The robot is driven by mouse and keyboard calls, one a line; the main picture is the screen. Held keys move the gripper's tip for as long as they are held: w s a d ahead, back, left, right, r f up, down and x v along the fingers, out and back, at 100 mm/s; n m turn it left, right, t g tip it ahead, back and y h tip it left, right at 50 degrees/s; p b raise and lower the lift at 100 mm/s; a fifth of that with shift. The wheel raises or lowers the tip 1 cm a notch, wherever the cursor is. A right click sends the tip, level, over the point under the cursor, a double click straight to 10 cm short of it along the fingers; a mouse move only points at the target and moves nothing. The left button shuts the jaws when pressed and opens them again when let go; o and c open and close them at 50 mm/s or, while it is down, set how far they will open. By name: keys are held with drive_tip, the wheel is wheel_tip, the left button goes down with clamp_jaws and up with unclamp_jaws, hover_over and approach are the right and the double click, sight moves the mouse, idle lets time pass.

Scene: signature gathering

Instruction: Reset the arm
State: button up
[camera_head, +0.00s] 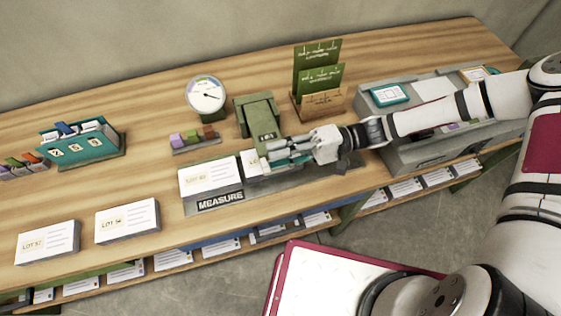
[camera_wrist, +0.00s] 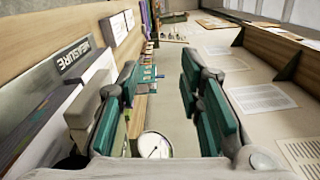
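My gripper (camera_head: 273,153) is above the right part of the grey MEASURE tray (camera_head: 217,200), its fingers pointing left in the head view. In the wrist view my gripper (camera_wrist: 165,95) has its two teal-padded fingers well apart, with nothing seen between them. A LOT-labelled card stack (camera_head: 208,177) lies on the left of the tray. Another pale card (camera_head: 252,165) lies beside it, partly hidden by my gripper. A green device (camera_head: 259,117) stands just behind the gripper. Whether the fingers touch anything cannot be told.
The wooden table (camera_head: 150,180) holds a dial gauge (camera_head: 206,93), a teal card box (camera_head: 80,145), a green card rack (camera_head: 318,80) and a grey console (camera_head: 430,145) under my forearm. Two LOT stacks, one here (camera_head: 127,220), lie at front left. A red-edged white board (camera_head: 335,285) is below.

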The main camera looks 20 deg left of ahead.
drive_tip(key=shift+d+r, duration=0.1)
drive_tip(key=shift+r, duration=0.05)
idle(0.5)
drive_tip(key=w+d+r+t+h, duration=0.1)
drive_tip(key=d+r+t+h, duration=0.2)
drive_tip(key=d+r+h, duration=0.45)
drive_tip(key=w+d+r+t+h, duration=0.1)
drive_tip(key=d+r+t+h, duration=0.25)
drive_tip(key=d, duration=0.65)
drive_tip(key=s+d+r+m+t+h, duration=0.2)
drive_tip(key=s+d+r+t, duration=0.1)
drive_tip(key=r, duration=0.6)
drive_tip(key=s+d+r+m+t+h, duration=0.2)
drive_tip(key=s+d+r+t, duration=0.2)
drive_tip(key=d+r, duration=0.3)
wheel_tip(320, 180, up, 4)
drive_tip(key=shift+f+m+t, duration=0.2)
drive_tip(key=shift+m+t, duration=0.2)
drive_tip(key=shift+t, duration=0.45)
drive_tip(key=shift+s, duration=0.1)
